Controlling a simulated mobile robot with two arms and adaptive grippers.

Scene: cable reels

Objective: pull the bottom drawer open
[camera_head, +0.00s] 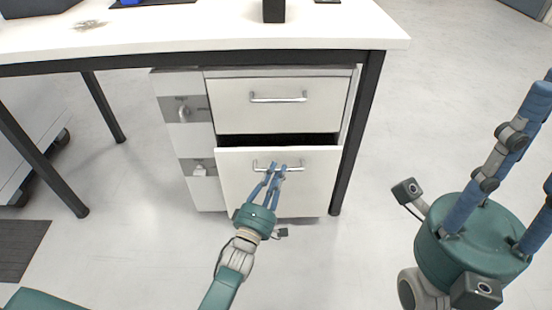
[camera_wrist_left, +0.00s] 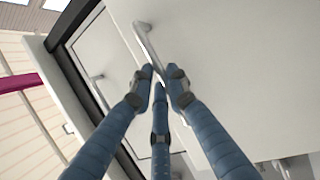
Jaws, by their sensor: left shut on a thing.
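The bottom drawer (camera_head: 312,190) is a white front with a metal bar handle (camera_head: 296,166). It stands partly out of the cabinet, with a dark gap above its top edge. My left gripper (camera_head: 276,170) is shut on this handle, its blue fingers around the bar. In the left wrist view the fingertips (camera_wrist_left: 160,76) close at the lower end of the bar handle (camera_wrist_left: 148,44), against the white drawer front (camera_wrist_left: 235,70). My right gripper (camera_head: 541,150) is at the right edge, away from the cabinet, its visible fingers spread and empty; its fingertips are partly cut off.
The top drawer (camera_head: 275,118) is closed above. Narrow locked panels (camera_head: 187,140) are at its left. The white tabletop (camera_head: 200,35) overhangs the cabinet, with a black table leg (camera_head: 358,130) close on the right. The floor (camera_head: 330,265) in front is clear.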

